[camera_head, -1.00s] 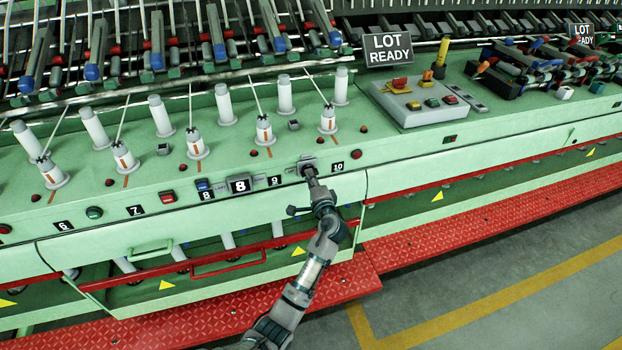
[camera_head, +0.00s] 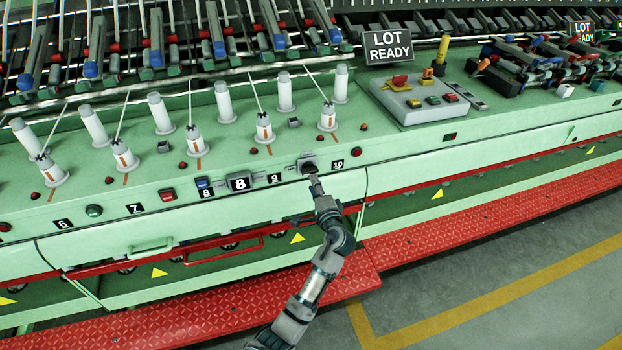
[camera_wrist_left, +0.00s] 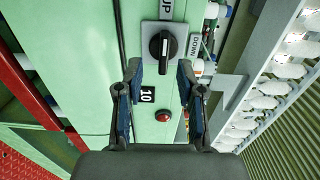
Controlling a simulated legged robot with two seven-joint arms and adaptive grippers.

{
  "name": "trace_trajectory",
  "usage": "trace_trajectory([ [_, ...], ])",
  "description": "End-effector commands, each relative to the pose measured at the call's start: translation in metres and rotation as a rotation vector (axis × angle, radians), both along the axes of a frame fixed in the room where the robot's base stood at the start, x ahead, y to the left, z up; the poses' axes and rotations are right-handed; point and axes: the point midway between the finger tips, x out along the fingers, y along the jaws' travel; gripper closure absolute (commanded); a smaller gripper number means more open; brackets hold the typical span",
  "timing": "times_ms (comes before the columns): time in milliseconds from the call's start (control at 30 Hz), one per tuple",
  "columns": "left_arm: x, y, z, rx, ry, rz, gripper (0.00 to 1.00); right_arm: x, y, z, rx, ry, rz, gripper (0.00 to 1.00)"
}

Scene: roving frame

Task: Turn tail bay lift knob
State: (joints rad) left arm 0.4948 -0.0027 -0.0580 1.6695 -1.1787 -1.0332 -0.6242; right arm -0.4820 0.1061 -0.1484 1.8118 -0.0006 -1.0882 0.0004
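The lift knob is a black rotary knob (camera_head: 308,165) on a light grey plate on the green machine front, left of label 10. In the left wrist view the knob (camera_wrist_left: 163,45) has a white line lying nearly upright in the picture, towards the UP label (camera_wrist_left: 166,9). The DOWN label (camera_wrist_left: 194,46) is to its right. My left gripper (camera_head: 314,183) is just in front of and below the knob. In the wrist view the gripper (camera_wrist_left: 159,70) is open, its fingers apart and empty, with the knob beyond the fingertips. My right gripper is not in view.
A green lower bay with a red rail (camera_head: 222,250) and yellow triangles (camera_head: 297,238) sits below the panel. A red tread step (camera_head: 200,308) runs along the front. A red button (camera_wrist_left: 163,115) is near label 10. A control box (camera_head: 420,100) stands right. Grey floor is clear.

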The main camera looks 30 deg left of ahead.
Motion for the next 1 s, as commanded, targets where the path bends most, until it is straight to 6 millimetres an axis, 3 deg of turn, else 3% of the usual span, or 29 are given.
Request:
trace_trajectory([
  [200,-0.031,-0.036,-0.002,-0.004,0.002,0.0,0.62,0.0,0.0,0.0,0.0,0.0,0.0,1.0],
  [400,-0.046,-0.053,-0.002,-0.003,0.004,0.002,0.62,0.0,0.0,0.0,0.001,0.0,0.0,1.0],
  [1000,-0.047,-0.056,-0.006,-0.008,0.008,-0.002,0.62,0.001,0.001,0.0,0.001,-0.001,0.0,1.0],
])
